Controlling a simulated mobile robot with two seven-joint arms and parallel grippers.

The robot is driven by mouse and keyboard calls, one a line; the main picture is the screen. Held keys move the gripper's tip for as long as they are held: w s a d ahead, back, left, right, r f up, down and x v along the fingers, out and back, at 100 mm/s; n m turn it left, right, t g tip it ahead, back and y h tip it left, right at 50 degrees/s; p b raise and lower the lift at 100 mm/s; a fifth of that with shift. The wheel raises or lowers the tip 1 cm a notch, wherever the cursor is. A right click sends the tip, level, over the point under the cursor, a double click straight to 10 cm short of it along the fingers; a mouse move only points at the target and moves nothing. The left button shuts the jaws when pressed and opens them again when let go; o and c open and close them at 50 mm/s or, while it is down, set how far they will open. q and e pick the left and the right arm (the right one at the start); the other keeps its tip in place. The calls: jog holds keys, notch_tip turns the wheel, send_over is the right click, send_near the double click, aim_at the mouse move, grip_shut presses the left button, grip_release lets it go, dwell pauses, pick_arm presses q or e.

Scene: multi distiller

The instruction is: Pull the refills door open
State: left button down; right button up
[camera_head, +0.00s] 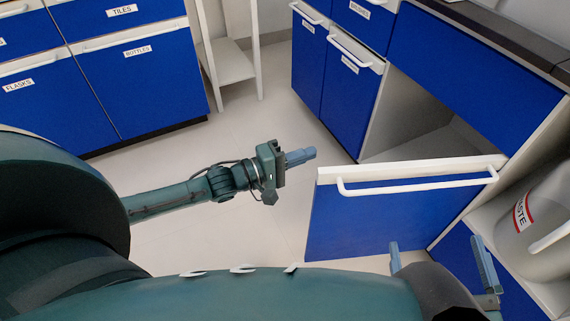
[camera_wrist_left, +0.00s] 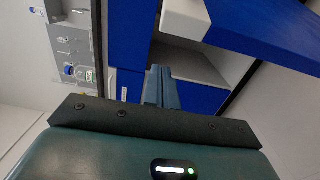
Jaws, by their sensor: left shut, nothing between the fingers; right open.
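A blue door (camera_head: 375,222) with a white top edge and a white bar handle (camera_head: 420,186) stands swung out from an open cabinet (camera_head: 425,130). No label shows on this door, so I cannot read whether it says refills. My left gripper (camera_head: 302,156) is shut and empty, beside the door's free end and apart from the handle. Its closed fingers also show in the left wrist view (camera_wrist_left: 160,86), with a white-edged blue panel (camera_wrist_left: 265,30) above right. My right gripper (camera_head: 440,262) is open and empty, low in front of the door, below the handle.
Blue cabinets labelled flasks and bottles (camera_head: 145,85) stand at the left. More blue drawers and doors (camera_head: 340,95) stand beyond the open cabinet. A grey waste bin (camera_head: 540,225) sits at the right. Clear floor (camera_head: 240,115) lies around my left gripper.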

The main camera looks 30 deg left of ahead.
pick_arm(q)
jog(key=s+d, duration=0.2)
jog(key=s, duration=0.1)
jog(key=shift+d, duration=0.3)
pick_arm(e)
jog(key=shift+s+a+y, duration=0.1)
jog(key=shift+a+y, duration=0.1)
jog(key=shift+y, duration=0.1)
